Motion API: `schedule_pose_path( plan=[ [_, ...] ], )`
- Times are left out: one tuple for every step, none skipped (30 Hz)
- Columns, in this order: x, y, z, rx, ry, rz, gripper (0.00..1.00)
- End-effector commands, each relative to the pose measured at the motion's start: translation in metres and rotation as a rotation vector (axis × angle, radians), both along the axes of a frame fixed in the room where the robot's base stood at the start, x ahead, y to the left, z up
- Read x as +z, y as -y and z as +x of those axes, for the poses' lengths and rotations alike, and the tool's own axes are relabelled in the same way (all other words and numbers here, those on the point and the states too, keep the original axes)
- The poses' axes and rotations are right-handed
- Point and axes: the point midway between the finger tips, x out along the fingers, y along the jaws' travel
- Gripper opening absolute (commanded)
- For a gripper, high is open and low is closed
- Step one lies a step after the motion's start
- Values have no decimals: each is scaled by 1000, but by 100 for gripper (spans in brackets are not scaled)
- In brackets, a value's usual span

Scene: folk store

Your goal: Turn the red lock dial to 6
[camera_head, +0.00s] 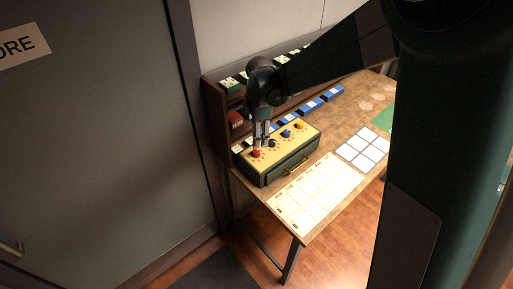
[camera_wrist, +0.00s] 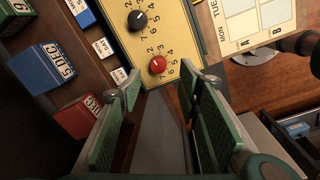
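The red dial (camera_wrist: 157,65) sits on the yellow top panel (camera_wrist: 177,28) of a dark green box, with printed digits around it. It carries a small light mark, but I cannot tell which digit it points at. In the head view the red dial (camera_head: 256,153) is at the near left end of the panel. My gripper (camera_head: 262,141) points down just above it. In the wrist view my gripper (camera_wrist: 164,84) is open, with its two green-padded fingers apart and nothing between them. The dial shows beyond the fingertips, and I see no contact.
A black dial (camera_wrist: 137,20) is beside the red one; blue (camera_head: 286,133) and yellow (camera_head: 299,126) dials are farther along. The box has a drawer with a brass handle (camera_head: 297,165). Shelves with date blocks (camera_wrist: 45,66) stand behind. A calendar sheet (camera_head: 316,189) lies in front.

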Motion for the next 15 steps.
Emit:
schedule_pose_path(
  plan=[
    [-2, -3, 1, 12, -3, -2, 34],
    [-3, -4, 2, 18, -4, -3, 34],
    [-4, -5, 2, 23, -5, -3, 34],
    [-5, -5, 2, 26, -6, -4, 34],
    [-5, -6, 2, 28, -7, -4, 34],
    [-6, -6, 2, 29, -7, -4, 34],
    [-6, -6, 2, 30, -7, -4, 34],
    [-6, -6, 2, 30, -7, -4, 34],
    [-6, -6, 2, 30, -7, -4, 34],
    [-6, -6, 2, 29, -7, -4, 34],
    [-6, -6, 2, 29, -7, -4, 34],
    [-6, -6, 2, 29, -7, -4, 34],
    [-6, -6, 2, 29, -7, -4, 34],
    [-6, -6, 2, 29, -7, -4, 34],
    [-6, -6, 2, 29, -7, -4, 34]
  ],
)
